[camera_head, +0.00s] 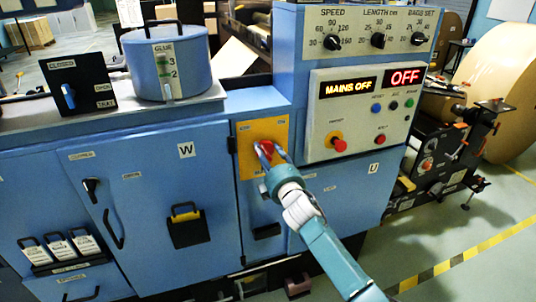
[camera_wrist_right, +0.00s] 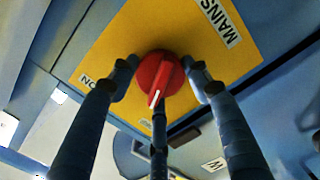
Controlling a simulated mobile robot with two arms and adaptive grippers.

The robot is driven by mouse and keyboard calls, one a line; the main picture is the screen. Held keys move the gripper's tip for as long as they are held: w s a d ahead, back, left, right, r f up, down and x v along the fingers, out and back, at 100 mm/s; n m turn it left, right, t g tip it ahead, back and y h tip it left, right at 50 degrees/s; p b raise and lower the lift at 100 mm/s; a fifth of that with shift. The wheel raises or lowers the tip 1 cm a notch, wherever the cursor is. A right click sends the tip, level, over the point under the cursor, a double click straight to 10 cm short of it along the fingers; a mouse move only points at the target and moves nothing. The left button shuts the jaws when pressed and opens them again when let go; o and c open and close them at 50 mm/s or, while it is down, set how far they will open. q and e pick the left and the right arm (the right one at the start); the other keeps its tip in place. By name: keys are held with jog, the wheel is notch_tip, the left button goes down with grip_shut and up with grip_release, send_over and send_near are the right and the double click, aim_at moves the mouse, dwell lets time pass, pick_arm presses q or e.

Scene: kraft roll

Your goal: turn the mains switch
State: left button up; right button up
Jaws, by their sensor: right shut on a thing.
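The mains switch is a red rotary knob (camera_head: 266,148) on a yellow plate (camera_head: 246,163) in the front of the blue machine. In the right wrist view the knob (camera_wrist_right: 158,70) has a white pointer mark, and a MAINS label shows on the plate. My right gripper (camera_head: 269,157) is shut on the knob, its fingers placed around it. The wrist view shows the fingers (camera_wrist_right: 165,88) at the knob's sides and below it. The display (camera_head: 347,87) beside the plate reads MAINS OFF, and a red display (camera_head: 405,77) reads OFF. My left gripper is not in view.
A red mushroom button (camera_head: 339,145) sits on the grey control panel right of the switch. A blue glue pot (camera_head: 167,62) and a black lever box (camera_head: 79,84) stand on the left top. A big kraft roll (camera_head: 505,90) is at the right.

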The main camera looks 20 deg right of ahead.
jog(key=shift+a+r+n, duration=0.15)
jog(key=shift+a+n, duration=0.05)
jog(key=shift+n, duration=0.5)
jog(key=shift+a+r+n, duration=0.15)
jog(key=shift+a+n, duration=0.05)
jog(key=shift+n, duration=0.5)
jog(key=shift+a+f, duration=0.1)
jog(key=shift+f, duration=0.05)
jog(key=o, duration=1.2)
jog(key=shift+a, duration=0.1)
jog(key=shift+c, duration=0.2)
jog(key=shift+a+f, duration=0.1)
jog(key=shift+a, duration=0.05)
